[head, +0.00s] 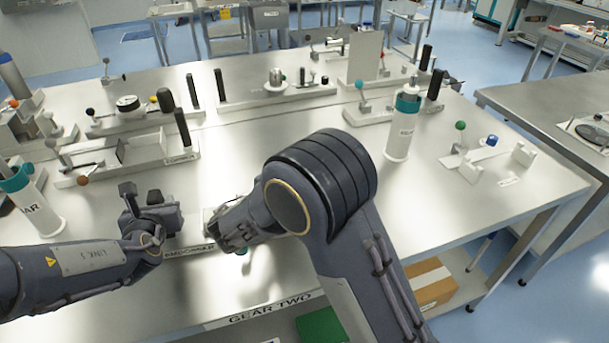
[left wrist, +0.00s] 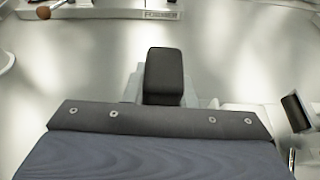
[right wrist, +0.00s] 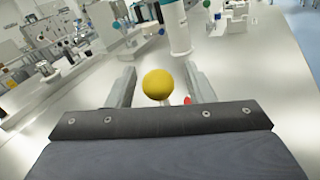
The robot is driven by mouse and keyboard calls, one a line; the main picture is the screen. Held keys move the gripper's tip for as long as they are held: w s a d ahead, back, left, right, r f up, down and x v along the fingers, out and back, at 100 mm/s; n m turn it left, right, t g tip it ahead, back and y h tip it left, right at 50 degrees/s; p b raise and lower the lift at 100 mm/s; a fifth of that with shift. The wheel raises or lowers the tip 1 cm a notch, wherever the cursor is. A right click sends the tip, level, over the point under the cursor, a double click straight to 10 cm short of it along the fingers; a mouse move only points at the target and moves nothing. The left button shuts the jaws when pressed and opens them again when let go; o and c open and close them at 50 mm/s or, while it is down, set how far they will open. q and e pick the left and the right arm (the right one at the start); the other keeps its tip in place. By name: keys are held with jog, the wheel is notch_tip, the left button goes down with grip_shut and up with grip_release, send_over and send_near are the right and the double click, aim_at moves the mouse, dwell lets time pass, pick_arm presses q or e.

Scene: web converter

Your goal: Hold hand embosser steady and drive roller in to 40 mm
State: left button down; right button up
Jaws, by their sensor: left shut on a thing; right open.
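The hand embosser (head: 209,216) is mostly hidden in the head view, behind my grippers and right forearm. A partly covered label (head: 188,251) lies at its front. My left gripper (head: 152,199) is shut on a dark upright block of the embosser, and this block (left wrist: 164,76) stands between the fingers in the left wrist view. My right gripper (right wrist: 157,90) is open around a yellow ball knob (right wrist: 158,84), with a finger on either side and visible gaps. A small red part (right wrist: 187,101) shows beside the knob. The roller cannot be made out.
A white tray fixture (head: 140,150) with black posts stands behind my left gripper. A teal-banded white bottle (head: 402,125) stands to the right, another bottle (head: 38,208) at far left.

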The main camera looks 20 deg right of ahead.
pick_arm(q)
jog(key=shift+s+a+f, duration=0.15)
jog(key=shift+s+f, duration=0.05)
jog(key=shift+f, duration=0.45)
pick_arm(e)
jog(key=shift+f, duration=0.1)
grip_shut()
jog(key=a, duration=0.4)
jog(key=shift+w+a, duration=0.1)
jog(key=shift+w, duration=0.05)
grip_release()
notch_tip(320, 180, up, 10)
pick_arm(q)
jog(key=shift+r, duration=0.3)
dwell(0.6)
